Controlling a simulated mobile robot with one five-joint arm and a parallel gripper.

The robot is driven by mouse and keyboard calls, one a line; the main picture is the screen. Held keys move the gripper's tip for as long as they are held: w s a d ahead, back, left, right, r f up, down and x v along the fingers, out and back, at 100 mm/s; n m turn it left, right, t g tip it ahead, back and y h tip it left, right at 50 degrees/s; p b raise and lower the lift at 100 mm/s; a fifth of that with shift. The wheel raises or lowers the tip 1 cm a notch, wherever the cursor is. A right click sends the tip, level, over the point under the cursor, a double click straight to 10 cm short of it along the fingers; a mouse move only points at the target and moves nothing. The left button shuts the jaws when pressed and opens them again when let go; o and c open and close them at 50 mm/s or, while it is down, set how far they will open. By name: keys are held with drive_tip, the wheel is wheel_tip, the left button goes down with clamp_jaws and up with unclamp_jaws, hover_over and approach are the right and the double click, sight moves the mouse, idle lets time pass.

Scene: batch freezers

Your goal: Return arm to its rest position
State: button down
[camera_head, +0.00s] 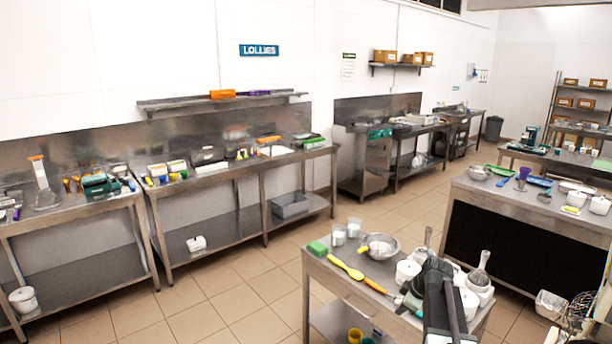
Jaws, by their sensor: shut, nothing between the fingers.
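My arm rises from the bottom edge in front of the near steel table (327,268), a dark form right of the middle. My gripper (433,268) is at its upper end, dark and small in the picture. It is shut and holds nothing. It overlaps the right part of the table in the picture, among white pots. I cannot tell how far above the table it is, and my arm hides part of the tabletop.
The near table holds a metal bowl (380,247), a yellow spoon (346,267), a green block (317,248) and a white pot (407,271). A whisk (578,312) is at bottom right. Steel benches line the wall. The tiled floor (245,283) at left is clear.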

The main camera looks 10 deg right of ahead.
drive_tip(key=s+a+f+m+g+b, duration=0.1)
drive_tip(key=s+a+f, duration=0.15)
drive_tip(key=a, duration=0.65)
drive_tip(key=s+a+f+g+b, duration=0.1)
drive_tip(key=s+a, duration=0.3)
drive_tip(key=a, duration=0.5)
drive_tip(key=s+a+f+m+g, duration=0.1)
drive_tip(key=s+a, duration=0.2)
drive_tip(key=a, duration=0.6)
drive_tip(key=s+d+m+g+h, duration=0.1)
drive_tip(key=s+d+m, duration=0.1)
drive_tip(key=s+m, duration=0.4)
drive_tip(key=shift+s+d+m+g+h, duration=0.3)
drive_tip(key=shift+d+m, duration=0.1)
drive_tip(key=shift+m, duration=0.7)
drive_tip(key=shift+f, duration=0.1)
